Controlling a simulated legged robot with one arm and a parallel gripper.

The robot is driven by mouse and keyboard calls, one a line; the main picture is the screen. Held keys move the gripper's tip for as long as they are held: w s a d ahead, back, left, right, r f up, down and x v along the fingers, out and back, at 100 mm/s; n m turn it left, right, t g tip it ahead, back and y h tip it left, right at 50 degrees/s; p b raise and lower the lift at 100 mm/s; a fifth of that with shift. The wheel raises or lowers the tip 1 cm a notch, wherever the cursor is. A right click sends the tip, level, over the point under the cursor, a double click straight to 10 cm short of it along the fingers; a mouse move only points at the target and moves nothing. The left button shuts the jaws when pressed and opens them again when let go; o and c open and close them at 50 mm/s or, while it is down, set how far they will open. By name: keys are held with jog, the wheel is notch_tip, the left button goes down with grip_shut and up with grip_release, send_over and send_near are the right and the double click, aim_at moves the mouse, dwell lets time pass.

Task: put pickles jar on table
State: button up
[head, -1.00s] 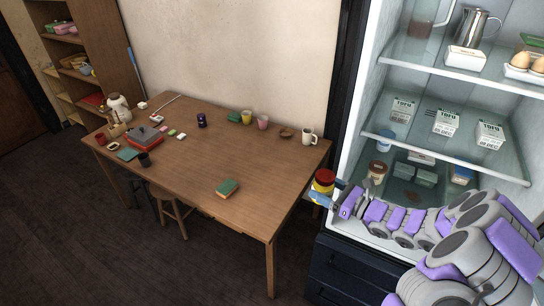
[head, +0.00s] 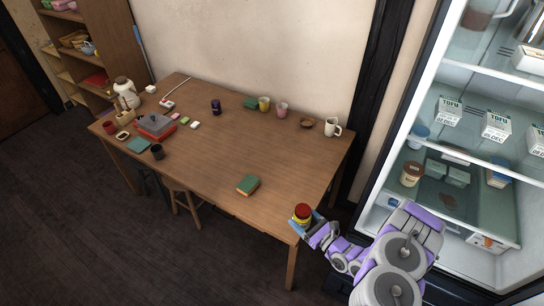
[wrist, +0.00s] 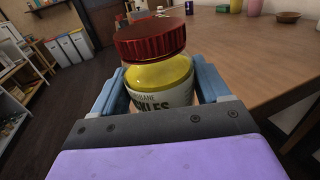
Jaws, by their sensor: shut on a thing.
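The pickles jar (wrist: 162,78) has a dark red lid, a yellow body and a white label, and it is tilted slightly in the wrist view. My gripper (head: 301,222) is shut on the jar, with a blue finger on each side of it. In the head view the jar (head: 302,213) appears at the near right corner of the wooden table (head: 222,165). I cannot tell whether the jar is over the tabletop or just beside its edge.
A white mug (head: 332,127), a brown bowl (head: 306,123) and cups stand along the back. The front right tabletop is clear. The open fridge (head: 440,150) is at right, a stool (head: 185,205) under the front edge.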

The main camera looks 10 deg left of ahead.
jog(key=w+a, duration=0.1)
jog(key=w, duration=0.2)
jog(key=w+a+b, duration=0.1)
jog(key=shift+w+a+f, duration=0.3)
jog(key=shift+w+f, duration=0.1)
jog(key=w, duration=0.3)
jog(key=w+a+b, duration=0.1)
jog(key=w, duration=0.2)
jog(key=w+b, duration=0.1)
jog(key=w, duration=0.2)
jog(key=shift+w+a+f, duration=0.2)
jog(key=shift+a+f, duration=0.05)
jog(key=shift+f, duration=0.15)
jog(key=shift+w+a, duration=0.25)
jog(key=shift+w, duration=0.1)
jog(key=shift+w+a+f, duration=0.1)
jog(key=shift+w+f, duration=0.1)
jog(key=shift+f+b, duration=0.55)
jog(key=shift+f, duration=0.95)
jog(key=shift+f, duration=0.15)
jog(key=o, duration=1.4)
